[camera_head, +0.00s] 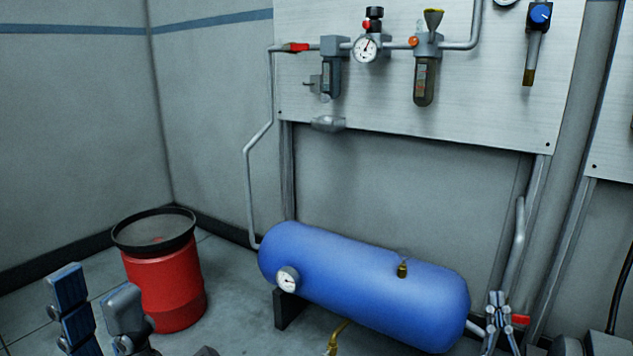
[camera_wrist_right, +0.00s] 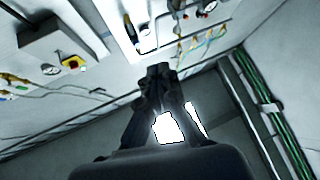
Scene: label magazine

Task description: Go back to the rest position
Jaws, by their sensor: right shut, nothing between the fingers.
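My left gripper (camera_head: 95,290) is at the bottom left of the head view, in front of the red drum. Its two blue-grey fingers stand apart with nothing between them. My right gripper (camera_head: 499,298) is at the bottom right of the head view, near the right end of the blue tank. In the right wrist view its dark fingers (camera_wrist_right: 158,72) meet at the tips and hold nothing. Both grippers show only in part in the head view, cut by its lower edge.
A red drum (camera_head: 168,290) with a dark rim stands on the left. A blue tank (camera_head: 365,280) with a gauge lies in the middle. Behind it is a pale panel (camera_head: 300,85) with pipes, a gauge and filters. A red handle (camera_head: 521,320) is close to my right gripper.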

